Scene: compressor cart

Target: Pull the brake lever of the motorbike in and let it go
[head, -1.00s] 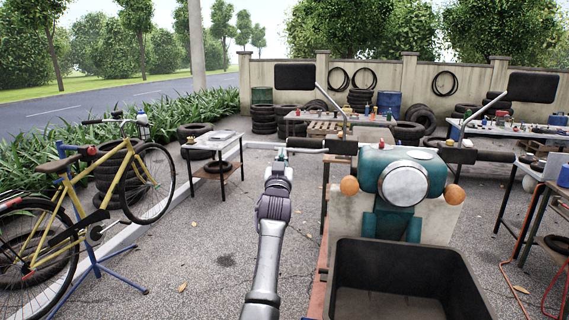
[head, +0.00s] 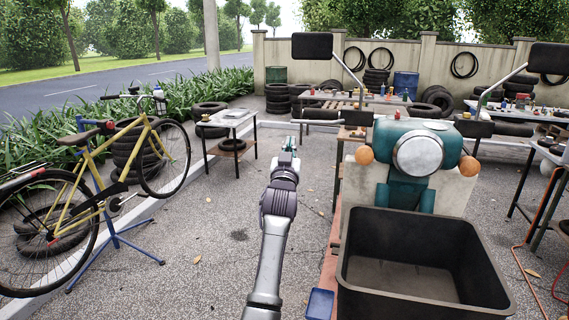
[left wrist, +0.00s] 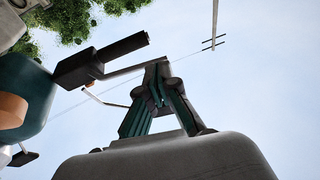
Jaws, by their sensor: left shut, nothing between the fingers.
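The teal motorbike (head: 404,185) faces me, with a round headlamp and a handlebar. Its black grip (head: 321,114) on the picture's left also shows in the left wrist view (left wrist: 123,46). The brake lever (left wrist: 125,70) is a thin rod beside that grip in the left wrist view, running from a black block to near my fingertips. My left gripper (head: 289,142) is shut and empty, just below and left of the grip's end in the head view. In the left wrist view its fingertips (left wrist: 158,66) overlap the lever's outer end; I cannot tell whether they touch. My right gripper is not in view.
A black open box (head: 365,290) stands in front of the motorbike. A mirror (head: 312,46) rises above the grip. A yellow bicycle (head: 88,175) on a blue stand and a small table (head: 228,121) are at left. The paving between them and my left arm is clear.

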